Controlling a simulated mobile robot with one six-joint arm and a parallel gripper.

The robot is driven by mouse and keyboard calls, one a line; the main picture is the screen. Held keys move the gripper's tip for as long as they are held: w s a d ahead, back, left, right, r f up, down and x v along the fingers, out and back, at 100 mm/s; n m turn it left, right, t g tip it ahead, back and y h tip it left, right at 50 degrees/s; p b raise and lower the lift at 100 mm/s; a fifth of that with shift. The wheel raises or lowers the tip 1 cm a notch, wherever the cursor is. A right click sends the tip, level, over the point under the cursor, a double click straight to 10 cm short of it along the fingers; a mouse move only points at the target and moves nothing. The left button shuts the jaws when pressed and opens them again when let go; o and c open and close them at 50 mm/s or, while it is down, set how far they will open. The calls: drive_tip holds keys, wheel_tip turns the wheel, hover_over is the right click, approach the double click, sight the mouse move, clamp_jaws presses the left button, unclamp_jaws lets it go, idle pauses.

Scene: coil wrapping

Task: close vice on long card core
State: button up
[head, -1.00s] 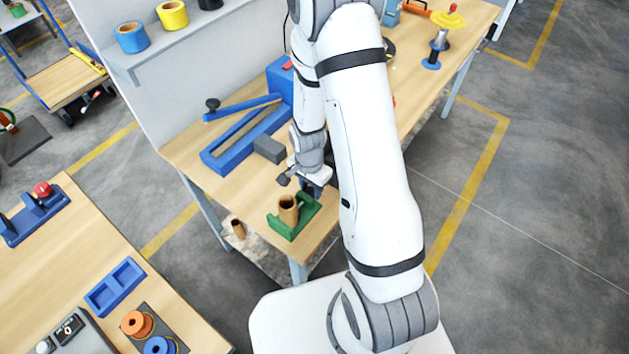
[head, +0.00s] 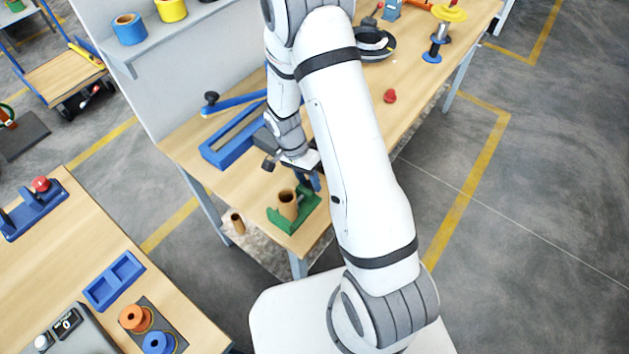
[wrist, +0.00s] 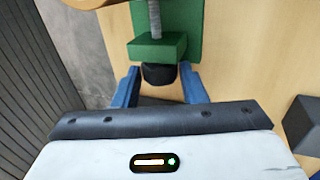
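The green vice (head: 309,205) sits at the near corner of the wooden bench. The long card core (head: 287,206), a brown tube, stands upright in it. In the wrist view, the vice's green jaw block (wrist: 158,47) has a grey screw above it and a black knob (wrist: 160,75) below it. My gripper (wrist: 161,78) has its two blue fingers on either side of the knob, apart, with small gaps seeming to show. In the head view my gripper (head: 312,183) is just behind the vice, partly hidden by my arm. Whether the jaw touches the core is hidden.
A blue lever tool (head: 230,145) and a grey block stand on the bench behind my gripper. Another brown tube (head: 237,223) is below the bench edge. A red knob-like piece (head: 390,96) lies farther back. A side table (head: 60,260) holds blue trays and spools.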

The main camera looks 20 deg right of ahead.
drive_tip(key=shift+o, duration=0.6)
drive_tip(key=shift+s+d+f+t+y+b, duration=0.2)
drive_tip(key=shift+t+y+b, duration=0.45)
drive_tip(key=shift+b, duration=0.4)
drive_tip(key=shift+s+d+r+t+y, duration=0.1)
drive_tip(key=shift+s+r+t+y, duration=0.2)
drive_tip(key=shift+t, duration=0.45)
drive_tip(key=shift+w, duration=0.2)
drive_tip(key=shift+f+y+b, duration=0.1)
drive_tip(key=shift+y+b, duration=0.15)
drive_tip(key=shift+b, duration=0.25)
